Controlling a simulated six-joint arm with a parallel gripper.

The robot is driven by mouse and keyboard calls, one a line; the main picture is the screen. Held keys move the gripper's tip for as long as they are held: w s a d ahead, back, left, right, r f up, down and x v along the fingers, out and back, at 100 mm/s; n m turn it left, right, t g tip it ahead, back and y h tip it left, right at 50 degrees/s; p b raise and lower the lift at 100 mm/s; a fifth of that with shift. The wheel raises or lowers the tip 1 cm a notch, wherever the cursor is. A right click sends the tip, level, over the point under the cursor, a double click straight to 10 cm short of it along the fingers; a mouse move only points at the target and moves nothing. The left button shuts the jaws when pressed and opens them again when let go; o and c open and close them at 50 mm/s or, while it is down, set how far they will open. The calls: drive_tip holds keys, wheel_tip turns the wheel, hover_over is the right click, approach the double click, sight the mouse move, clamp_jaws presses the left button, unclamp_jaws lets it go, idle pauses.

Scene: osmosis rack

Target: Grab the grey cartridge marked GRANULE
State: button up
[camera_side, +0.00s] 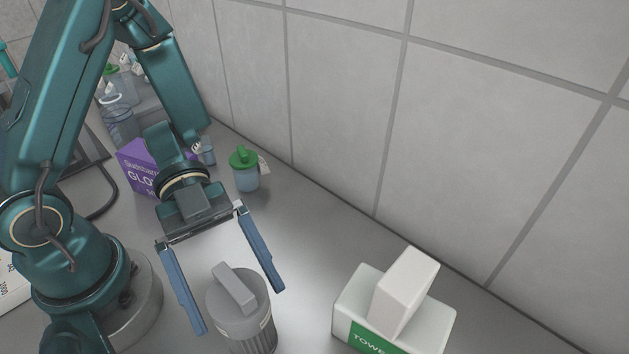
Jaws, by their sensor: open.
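A grey cartridge (239,311) stands upright on the counter at the bottom middle of the side view. It has a ribbed body, a round lid with a raised bar handle, and a pale label whose writing I cannot read from here. Its lower end is cut off by the picture's edge. My gripper (241,311) is open, with its two long blue fingers spread wide. In the picture one finger lies to the left of the cartridge and the other to its right. I cannot tell whether the fingers are level with the lid or above it. Nothing is held.
A white towel box (345,312) with a green label stands to the right. A green-capped container (246,172) and a purple glove box (138,171) stand behind my gripper. Clear jars (118,122) are further back. A tiled wall (440,130) borders the counter.

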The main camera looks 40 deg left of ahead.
sight(256, 335)
drive_tip(key=shift+x, duration=2.6)
drive_tip(key=c, duration=1.4)
